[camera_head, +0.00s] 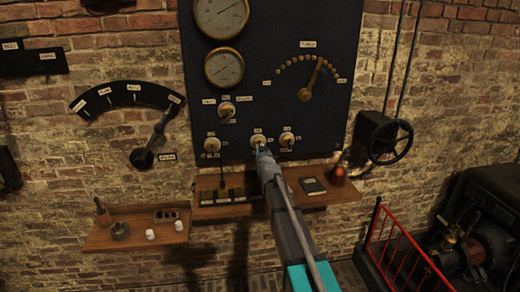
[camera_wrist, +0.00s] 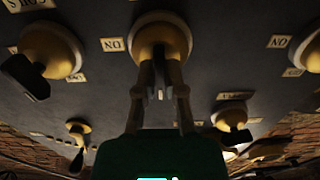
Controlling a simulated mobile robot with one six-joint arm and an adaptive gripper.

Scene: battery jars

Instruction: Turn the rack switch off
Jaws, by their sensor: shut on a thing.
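A dark panel (camera_head: 275,100) on the brick wall carries a lower row of three brass-based switches. My gripper (camera_head: 262,152) reaches up from below to the middle switch (camera_head: 257,139). In the wrist view, the two fingers of my gripper (camera_wrist: 160,70) close around the handle of this switch (camera_wrist: 160,36). Its handle is mostly hidden between the fingers. A label reading ON, upside down (camera_wrist: 112,44), sits left of its base in the wrist view. The small labels in the head view are too small to read, so I cannot tell which one says rack.
The left switch (camera_head: 212,145) and right switch (camera_head: 287,139) flank the middle one. Another switch (camera_head: 227,109) sits above. A wooden shelf (camera_head: 230,212) with a dark book (camera_head: 313,185) lies below the panel, and a handwheel (camera_head: 390,141) is at right.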

